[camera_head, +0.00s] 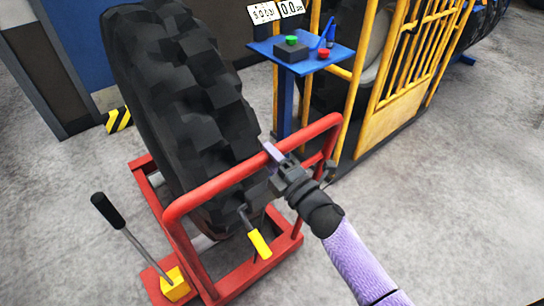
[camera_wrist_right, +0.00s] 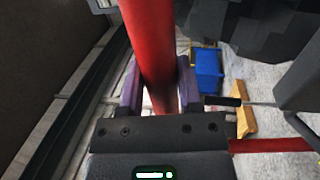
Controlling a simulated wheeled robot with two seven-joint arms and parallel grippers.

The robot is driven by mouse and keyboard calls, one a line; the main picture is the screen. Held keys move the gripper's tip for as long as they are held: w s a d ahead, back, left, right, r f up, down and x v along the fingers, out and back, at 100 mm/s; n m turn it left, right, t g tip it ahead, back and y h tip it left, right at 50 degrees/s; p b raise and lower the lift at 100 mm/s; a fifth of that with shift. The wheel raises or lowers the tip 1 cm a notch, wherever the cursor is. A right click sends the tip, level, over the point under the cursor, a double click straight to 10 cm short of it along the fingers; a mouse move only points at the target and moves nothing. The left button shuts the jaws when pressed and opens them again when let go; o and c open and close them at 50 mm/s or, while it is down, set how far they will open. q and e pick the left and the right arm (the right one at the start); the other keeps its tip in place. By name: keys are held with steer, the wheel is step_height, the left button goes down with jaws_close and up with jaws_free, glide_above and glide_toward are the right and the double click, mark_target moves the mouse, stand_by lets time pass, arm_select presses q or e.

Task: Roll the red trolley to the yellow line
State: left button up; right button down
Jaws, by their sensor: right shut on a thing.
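The red trolley (camera_head: 212,184) stands on the grey floor in the middle of the head view, with a large black tyre (camera_head: 172,82) upright on it. Its raised tubular handle also shows in the right wrist view (camera_wrist_right: 152,45), running between the two purple fingers. My right gripper (camera_head: 271,164) is shut on this handle bar, near the middle of its top rail; it also shows in the wrist view (camera_wrist_right: 160,88). My left gripper is not in view. I cannot make out a plain yellow line on the floor.
A yellow cage fence (camera_head: 415,60) stands at the back right. A blue stand (camera_head: 284,105) with green and red buttons is behind the trolley. A black-gripped lever (camera_head: 108,212) rises at the front left. Floor at right is clear.

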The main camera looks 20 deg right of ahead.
steer(key=shift+w+r, duration=0.15)
steer(key=shift+r, duration=0.35)
steer(key=c, duration=0.7)
jaws_free()
steer(key=shift+a, duration=0.1)
steer(key=o, duration=0.4)
steer(key=shift+f, duration=0.25)
steer(key=v, duration=1)
steer(key=shift+a, duration=0.1)
